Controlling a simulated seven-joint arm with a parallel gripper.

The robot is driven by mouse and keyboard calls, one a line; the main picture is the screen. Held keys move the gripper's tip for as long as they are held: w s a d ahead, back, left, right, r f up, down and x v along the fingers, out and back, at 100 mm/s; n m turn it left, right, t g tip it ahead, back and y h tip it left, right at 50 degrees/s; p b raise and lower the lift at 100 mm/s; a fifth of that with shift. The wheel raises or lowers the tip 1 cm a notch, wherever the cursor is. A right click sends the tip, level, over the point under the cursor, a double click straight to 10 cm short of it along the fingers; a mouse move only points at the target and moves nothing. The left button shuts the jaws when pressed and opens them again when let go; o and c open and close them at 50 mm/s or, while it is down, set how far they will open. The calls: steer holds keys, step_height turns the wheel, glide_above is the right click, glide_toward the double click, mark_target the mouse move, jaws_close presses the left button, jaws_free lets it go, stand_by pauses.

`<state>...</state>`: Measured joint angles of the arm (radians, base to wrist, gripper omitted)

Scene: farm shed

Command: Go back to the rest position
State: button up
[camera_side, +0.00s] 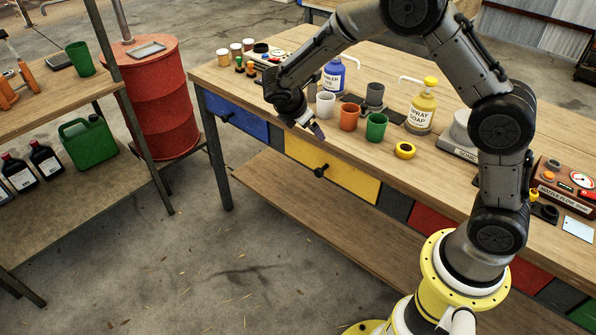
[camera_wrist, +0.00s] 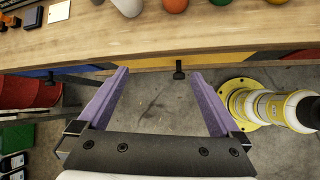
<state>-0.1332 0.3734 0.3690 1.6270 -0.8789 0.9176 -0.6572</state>
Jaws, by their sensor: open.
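My gripper (camera_side: 314,130) is at the front edge of the wooden workbench (camera_side: 450,185), near the white cup, in the side view. In the wrist view my gripper (camera_wrist: 160,74) has its two purple fingers spread wide with nothing between them. Beyond the fingertips are the bench's front edge, a dark drawer knob (camera_wrist: 179,72) and bare floor. The fingers look clear of the bench, though the exact gap is hard to tell.
A white cup (camera_side: 326,104), orange cup (camera_side: 349,117), green cup (camera_side: 376,127) and yellow ring (camera_side: 405,150) stand near the front edge. Behind are a blue bottle (camera_side: 333,77) and yellow soap bottle (camera_side: 421,110). A red drum (camera_side: 160,100) stands left. Floor in front is clear.

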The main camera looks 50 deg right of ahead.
steer(key=s+r+m+t+y, duration=0.3)
steer(key=s+r+m, duration=0.4)
steer(key=s+r, duration=0.95)
steer(key=s+a+f+m+y, duration=0.1)
steer(key=s+a+m+y, duration=0.1)
steer(key=s, duration=0.4)
steer(key=s+a+f+m+y, duration=0.1)
steer(key=s+a+m+y, duration=0.1)
steer(key=s+a+m, duration=0.3)
steer(key=shift+s+a+m+t, duration=0.2)
steer(key=shift+s+m+t, duration=0.2)
steer(key=shift+s+m, duration=0.75)
